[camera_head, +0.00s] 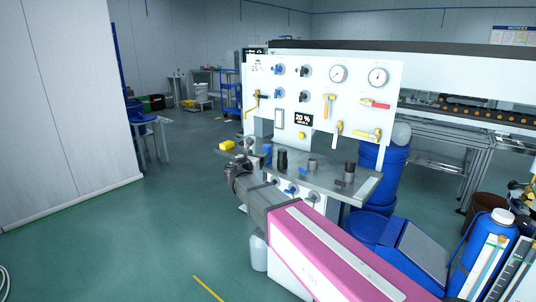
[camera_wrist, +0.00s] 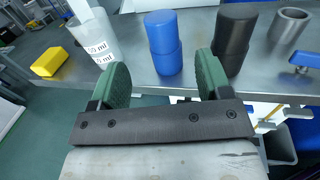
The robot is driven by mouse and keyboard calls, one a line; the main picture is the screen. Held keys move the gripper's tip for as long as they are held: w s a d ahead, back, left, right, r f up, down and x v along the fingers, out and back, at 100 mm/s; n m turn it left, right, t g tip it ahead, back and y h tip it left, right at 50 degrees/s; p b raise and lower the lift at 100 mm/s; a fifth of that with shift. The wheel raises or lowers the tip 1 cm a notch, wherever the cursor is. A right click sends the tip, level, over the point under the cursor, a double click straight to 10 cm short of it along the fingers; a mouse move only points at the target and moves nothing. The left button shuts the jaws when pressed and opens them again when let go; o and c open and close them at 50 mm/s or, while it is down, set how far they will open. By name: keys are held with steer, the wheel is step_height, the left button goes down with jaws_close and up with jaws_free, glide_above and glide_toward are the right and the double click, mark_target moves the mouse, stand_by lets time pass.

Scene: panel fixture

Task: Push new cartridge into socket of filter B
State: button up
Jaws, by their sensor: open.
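My gripper (camera_wrist: 162,68) is open, with green finger pads spread apart and nothing held between them. It is at the near edge of the bench (camera_head: 325,184), in front of a blue cylinder (camera_wrist: 163,45), which stands upright beyond the gap between the fingers. A black cylinder (camera_wrist: 234,40) stands to its right, beyond the right finger. A grey open-topped ring or cup (camera_wrist: 290,24) is farther right. The head view shows the black cylinder (camera_head: 282,160) and grey cup (camera_head: 312,165) on the bench. I cannot tell which of these is the new cartridge or the socket of filter B.
A clear measuring container (camera_wrist: 92,35) and a yellow block (camera_wrist: 54,65) stand left of the blue cylinder. A white panel (camera_head: 350,115) with gauges and valves rises behind the bench. Blue-handled valves (camera_head: 290,190) sit below the bench.

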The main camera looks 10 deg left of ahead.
mark_target(265, 151)
steer(key=x, duration=0.8)
steer(key=shift+w+d, duration=0.2)
steer(key=c, duration=1.1)
